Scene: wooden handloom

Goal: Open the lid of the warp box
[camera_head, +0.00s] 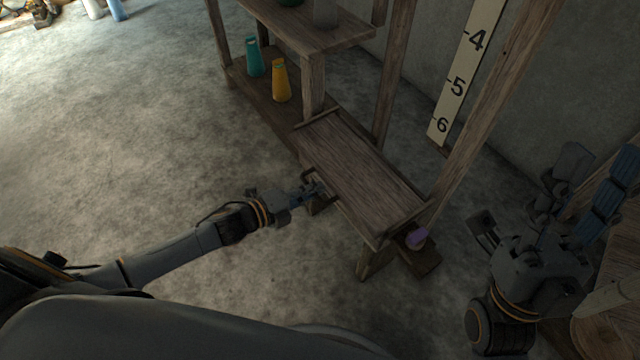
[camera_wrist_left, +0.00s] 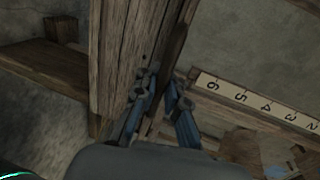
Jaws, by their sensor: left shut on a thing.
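The warp box shows as a long wooden piece of the loom, with its broad plank lid (camera_head: 360,170) on top, in the middle of the head view. The lid looks flat, and I cannot make out a gap under it. My left gripper (camera_head: 324,188) is at the lid's near left long edge. In the left wrist view, the two blue fingers of my left gripper (camera_wrist_left: 165,88) stand on either side of a wooden edge, shut on it. Its exact grip is partly hidden. My right gripper (camera_head: 598,155) is open and empty at the right, away from the box.
A teal cone (camera_head: 254,57) and a yellow cone (camera_head: 280,80) stand on a low shelf behind the box. Wooden posts and a numbered strip (camera_head: 465,75) rise behind.

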